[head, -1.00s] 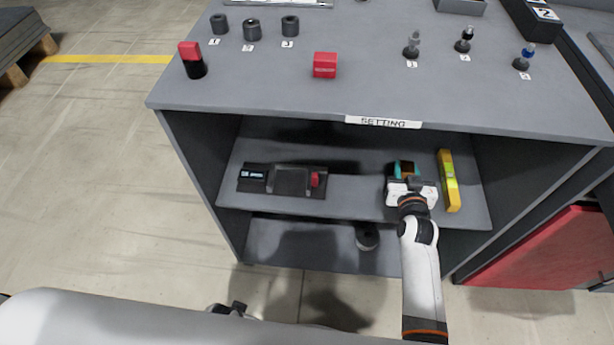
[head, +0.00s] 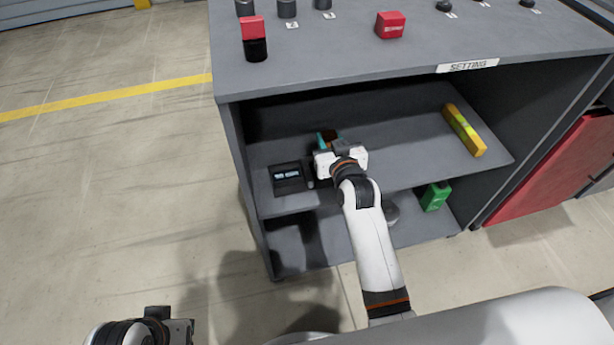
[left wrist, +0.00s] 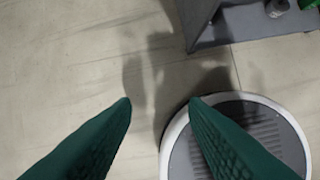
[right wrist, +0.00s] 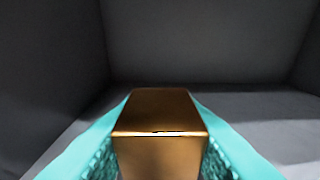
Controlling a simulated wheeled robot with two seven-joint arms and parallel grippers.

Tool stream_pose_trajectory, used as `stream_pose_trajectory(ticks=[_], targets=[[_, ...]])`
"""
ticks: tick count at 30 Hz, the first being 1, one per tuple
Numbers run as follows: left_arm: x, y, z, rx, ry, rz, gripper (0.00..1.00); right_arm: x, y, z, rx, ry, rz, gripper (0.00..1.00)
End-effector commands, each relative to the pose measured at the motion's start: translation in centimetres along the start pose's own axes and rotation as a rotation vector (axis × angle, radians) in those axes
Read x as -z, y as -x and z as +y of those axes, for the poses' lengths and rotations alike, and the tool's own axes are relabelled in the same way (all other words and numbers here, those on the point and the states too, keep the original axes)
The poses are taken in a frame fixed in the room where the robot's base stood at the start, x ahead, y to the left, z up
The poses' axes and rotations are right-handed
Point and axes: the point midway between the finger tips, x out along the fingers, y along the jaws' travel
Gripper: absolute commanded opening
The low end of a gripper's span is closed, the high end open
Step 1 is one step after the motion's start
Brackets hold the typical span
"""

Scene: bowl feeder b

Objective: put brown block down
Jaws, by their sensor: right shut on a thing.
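The brown block (right wrist: 160,125) is gripped between the teal fingers of my right gripper (head: 330,139), and fills the space between them in the right wrist view. In the head view this gripper is inside the cabinet above the upper shelf (head: 405,150), just right of a black device (head: 288,178), and mostly hides the block. I cannot tell whether the block touches the shelf. My left gripper (left wrist: 160,102) has its green fingers apart with nothing between them, above the floor; in the head view it is at the lower left.
A yellow level (head: 465,130) lies on the upper shelf's right side. A green item (head: 436,196) and a grey round part (head: 391,214) are on the lower shelf. Cabinet side walls bound the shelf. Bare shelf shows between my right gripper and the level.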

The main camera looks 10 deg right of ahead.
Motion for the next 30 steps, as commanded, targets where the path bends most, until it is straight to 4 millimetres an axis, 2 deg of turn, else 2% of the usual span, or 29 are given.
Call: stream_pose_trajectory(ticks=[4, 8, 10, 17, 24, 30], targets=[[0.4, -1.0, 0.0, 0.0, 0.0, -0.002, 0.4, 3.0, -0.6, 0.0, 0.0, 0.001, 0.004, 0.06], [-1.2, -1.9, -0.3, 0.004, -0.003, -0.093, 0.4, 5.5, -1.1, 0.0, 0.0, 0.0, 0.003, 0.06], [-2.5, -1.8, -0.4, 0.007, -0.005, -0.151, 0.4, 5.6, -1.1, 0.0, 0.0, 0.0, 0.001, 0.06], [-4.8, -1.8, -0.7, 0.013, -0.009, -0.272, 0.4, 6.9, -1.4, 0.0, 0.0, 0.0, 0.002, 0.06], [-9.2, -1.1, -1.3, 0.026, -0.015, -0.51, 0.4, 9.2, -1.8, 0.0, 0.0, 0.001, 0.001, 0.06], [-10.3, -0.6, -1.5, 0.029, -0.016, -0.572, 0.4, 9.6, -1.9, 0.0, 0.0, 0.0, 0.0, 0.06]])
